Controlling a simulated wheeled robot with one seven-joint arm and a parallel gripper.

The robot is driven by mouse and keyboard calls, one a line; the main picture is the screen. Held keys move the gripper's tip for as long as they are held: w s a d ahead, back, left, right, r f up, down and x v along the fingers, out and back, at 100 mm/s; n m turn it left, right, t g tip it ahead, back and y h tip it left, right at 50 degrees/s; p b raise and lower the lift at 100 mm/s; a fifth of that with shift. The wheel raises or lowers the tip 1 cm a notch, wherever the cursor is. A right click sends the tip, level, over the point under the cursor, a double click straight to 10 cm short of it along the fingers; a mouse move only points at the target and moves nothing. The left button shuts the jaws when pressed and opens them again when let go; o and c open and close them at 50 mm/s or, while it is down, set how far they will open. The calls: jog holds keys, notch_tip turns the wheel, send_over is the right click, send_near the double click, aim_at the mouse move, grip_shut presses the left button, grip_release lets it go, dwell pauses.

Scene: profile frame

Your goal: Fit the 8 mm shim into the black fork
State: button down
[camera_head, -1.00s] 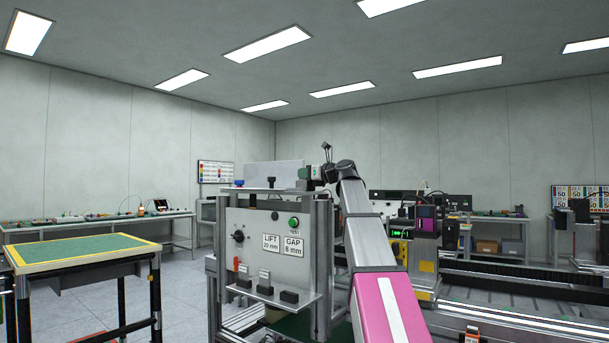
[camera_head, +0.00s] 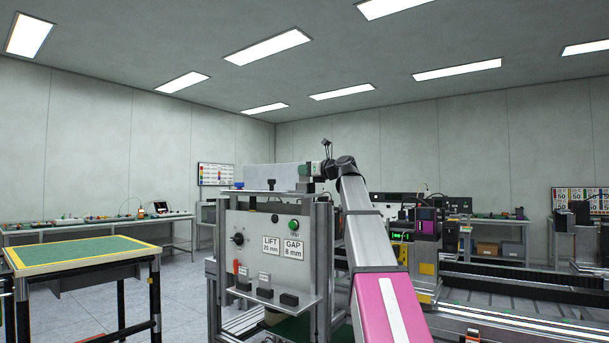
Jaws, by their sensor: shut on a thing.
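My arm reaches from the lower right up to the bench fixture (camera_head: 262,222), and its wrist bends left above the fixture's top right. My gripper (camera_head: 306,172) is there, small and partly lost against the fixture. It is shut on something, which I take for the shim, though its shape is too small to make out. A small black piece (camera_head: 271,184) stands on the fixture's top, right of a blue piece (camera_head: 239,185). It may be the black fork, but its slot does not show. I see no clear contact between gripper and black piece.
The fixture's front has LIFT and GAP labels, a knob, a green button (camera_head: 294,224) and a shelf (camera_head: 262,298) with several black blocks. A pale panel (camera_head: 274,176) rises behind its top. A green-topped table (camera_head: 80,250) stands left. A rail machine (camera_head: 500,310) lies right.

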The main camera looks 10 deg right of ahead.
jog(key=shift+r, duration=2.5)
jog(key=shift+s, duration=0.1)
